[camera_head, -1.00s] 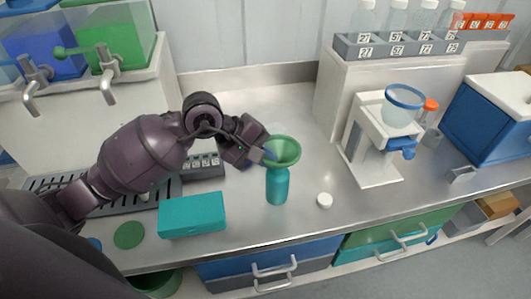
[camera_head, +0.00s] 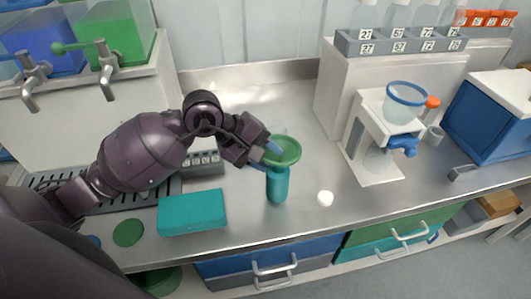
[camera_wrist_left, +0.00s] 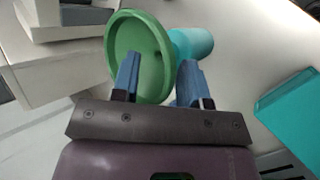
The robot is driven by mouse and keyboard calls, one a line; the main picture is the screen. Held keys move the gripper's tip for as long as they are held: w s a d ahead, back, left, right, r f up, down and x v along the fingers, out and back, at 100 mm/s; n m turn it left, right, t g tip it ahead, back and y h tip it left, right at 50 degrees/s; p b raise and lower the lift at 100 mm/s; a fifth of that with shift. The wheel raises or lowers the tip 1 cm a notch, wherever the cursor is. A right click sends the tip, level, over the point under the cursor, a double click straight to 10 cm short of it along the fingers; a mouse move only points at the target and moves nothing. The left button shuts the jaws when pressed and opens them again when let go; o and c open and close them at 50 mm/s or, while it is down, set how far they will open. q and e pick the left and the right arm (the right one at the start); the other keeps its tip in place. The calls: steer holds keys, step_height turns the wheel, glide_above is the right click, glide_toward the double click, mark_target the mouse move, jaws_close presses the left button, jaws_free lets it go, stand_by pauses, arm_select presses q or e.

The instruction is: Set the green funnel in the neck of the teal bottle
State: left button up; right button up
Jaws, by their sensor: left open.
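The green funnel (camera_head: 284,151) sits at the top of the upright teal bottle (camera_head: 278,185), its wide mouth up and its lower end in line with the neck. Its stem is hidden, so the depth of seating cannot be told. In the left wrist view the funnel (camera_wrist_left: 150,52) shows its rim toward me, with the teal bottle (camera_wrist_left: 192,43) just behind it. My left gripper (camera_head: 270,150) is at the funnel's left side. Its blue fingers (camera_wrist_left: 158,76) are apart, with the funnel's rim and wall near the left finger. My right gripper is not in view.
A teal box (camera_head: 192,212) and a green disc (camera_head: 128,233) lie to the left. A white stand with a blue-rimmed bowl (camera_head: 405,100) is at the right.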

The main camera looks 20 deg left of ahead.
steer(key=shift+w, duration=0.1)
arm_select(q)
steer(key=shift+a+r, duration=0.15)
steer(key=shift+a, duration=0.05)
steer(key=v, duration=1)
steer(key=shift+s+r+b, duration=0.15)
steer(key=shift+b, duration=0.15)
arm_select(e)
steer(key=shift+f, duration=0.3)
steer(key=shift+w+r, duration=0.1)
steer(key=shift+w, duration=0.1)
arm_select(q)
steer(key=shift+s, duration=0.1)
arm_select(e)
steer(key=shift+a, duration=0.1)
